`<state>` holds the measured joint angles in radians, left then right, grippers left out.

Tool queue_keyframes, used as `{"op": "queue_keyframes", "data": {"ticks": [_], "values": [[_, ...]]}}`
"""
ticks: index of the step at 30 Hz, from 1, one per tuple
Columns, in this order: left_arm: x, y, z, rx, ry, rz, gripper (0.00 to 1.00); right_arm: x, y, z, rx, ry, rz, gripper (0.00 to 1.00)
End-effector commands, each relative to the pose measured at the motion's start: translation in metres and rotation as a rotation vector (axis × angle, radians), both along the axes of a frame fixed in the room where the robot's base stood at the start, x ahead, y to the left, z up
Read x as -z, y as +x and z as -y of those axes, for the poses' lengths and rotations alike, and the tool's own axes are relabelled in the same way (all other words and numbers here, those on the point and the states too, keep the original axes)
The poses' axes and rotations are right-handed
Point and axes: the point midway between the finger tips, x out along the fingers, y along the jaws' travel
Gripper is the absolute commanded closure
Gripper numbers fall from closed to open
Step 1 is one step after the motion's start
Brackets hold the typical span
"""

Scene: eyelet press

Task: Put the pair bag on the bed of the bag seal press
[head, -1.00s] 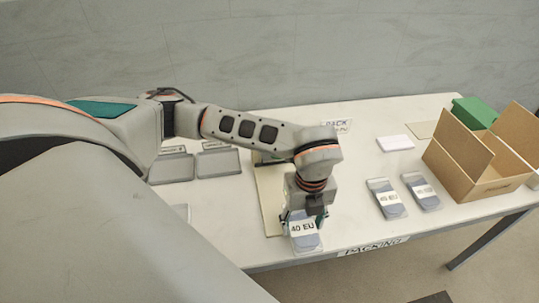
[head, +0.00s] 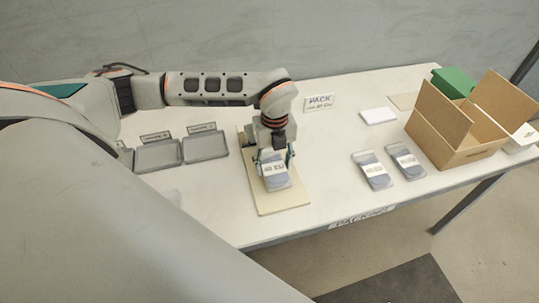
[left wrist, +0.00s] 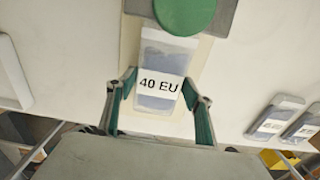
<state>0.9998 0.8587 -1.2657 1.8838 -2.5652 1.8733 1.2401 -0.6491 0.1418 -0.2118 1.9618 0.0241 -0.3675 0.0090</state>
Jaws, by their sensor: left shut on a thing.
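The pair bag (head: 276,178) is clear with grey-blue contents and a white "40 EU" band; it also shows in the left wrist view (left wrist: 160,103). My left gripper (head: 273,158) is shut on it, its green-lined fingers on either side of the bag. The bag is over the beige board (head: 282,204) of the bag seal press; I cannot tell whether it touches. In the left wrist view, the bag's far end reaches a round green part of the press (left wrist: 185,12). My arm hides much of the press in the head view. My right gripper is not in view.
Two similar bags (head: 373,172) (head: 405,160) lie to the right, near an open cardboard box (head: 457,142). Grey trays (head: 205,147) stand on the left. The table's front edge is close to the board.

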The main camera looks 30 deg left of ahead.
Motion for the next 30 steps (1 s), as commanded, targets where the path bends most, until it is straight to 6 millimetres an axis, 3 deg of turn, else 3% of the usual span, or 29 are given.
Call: {"op": "queue_keyframes", "data": {"ticks": [10,14,21,22,23,30], "values": [[-0.001,0.028,-0.033,-0.004,0.001,0.001,0.73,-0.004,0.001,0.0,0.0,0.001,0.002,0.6],[0.013,0.027,-0.032,0.001,-0.002,-0.001,0.81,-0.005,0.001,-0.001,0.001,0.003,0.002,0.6],[0.015,0.027,-0.032,0.001,0.0,0.0,0.81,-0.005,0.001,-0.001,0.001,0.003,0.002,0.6],[0.015,0.027,-0.032,0.001,0.0,0.0,0.41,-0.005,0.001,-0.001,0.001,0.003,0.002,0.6],[0.015,0.027,-0.032,0.001,0.0,0.0,0.33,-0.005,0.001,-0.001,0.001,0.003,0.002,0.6],[0.015,0.027,-0.032,0.001,0.0,0.0,0.32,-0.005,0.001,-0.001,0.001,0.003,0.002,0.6]]}}
